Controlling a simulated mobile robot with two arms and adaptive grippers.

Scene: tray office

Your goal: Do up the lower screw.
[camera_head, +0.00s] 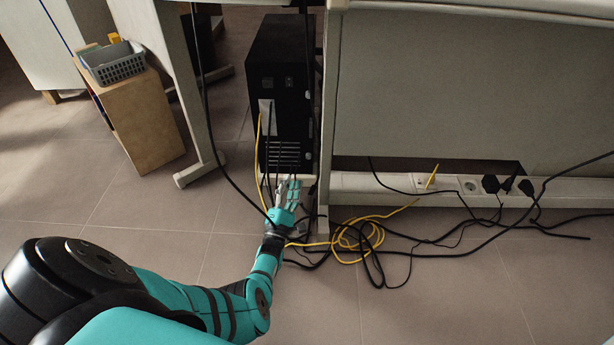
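A black computer tower (285,60) stands upright under the desk, its rear side with sockets and vent slots facing me. No screw can be made out on it; any screw is too small or hidden. My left gripper (292,184) is at the foot of the tower, in front of its lower edge, with its fingers pointing away from me. I cannot tell whether it touches the tower, holds anything, or how far its fingers are apart. My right gripper is not in view.
Several black cables and a coiled yellow cable (350,240) lie on the floor right of my gripper. A white socket strip (440,183) runs along the desk panel (440,90). A wooden cabinet (140,120) with a grey basket (115,68) stands left. Floor at front right is clear.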

